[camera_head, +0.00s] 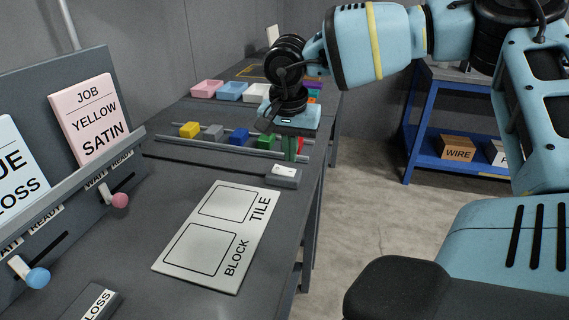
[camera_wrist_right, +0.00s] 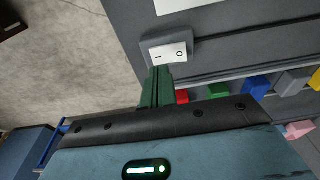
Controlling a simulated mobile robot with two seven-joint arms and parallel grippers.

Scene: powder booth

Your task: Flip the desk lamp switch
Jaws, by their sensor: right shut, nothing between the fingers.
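A switch with a white rocker face (camera_head: 284,170) in a grey housing sits near the right edge of the grey bench. It also shows in the right wrist view (camera_wrist_right: 172,52), with a dash mark and a circle mark on its face. My right gripper (camera_head: 290,154) is shut and empty, with its green fingers pointing down just behind the switch in the head view. In the right wrist view the fingertips (camera_wrist_right: 157,70) overlap the switch's lower edge; whether they touch cannot be told. The lamp itself cannot be made out. My left gripper is out of view.
A white BLOCK/TILE board (camera_head: 235,278) lies in front of the switch. Coloured blocks, including a yellow one (camera_head: 189,130), sit in a rail behind it. Pink (camera_head: 207,88) and blue trays stand farther back. A sloped panel with sliders borders the left.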

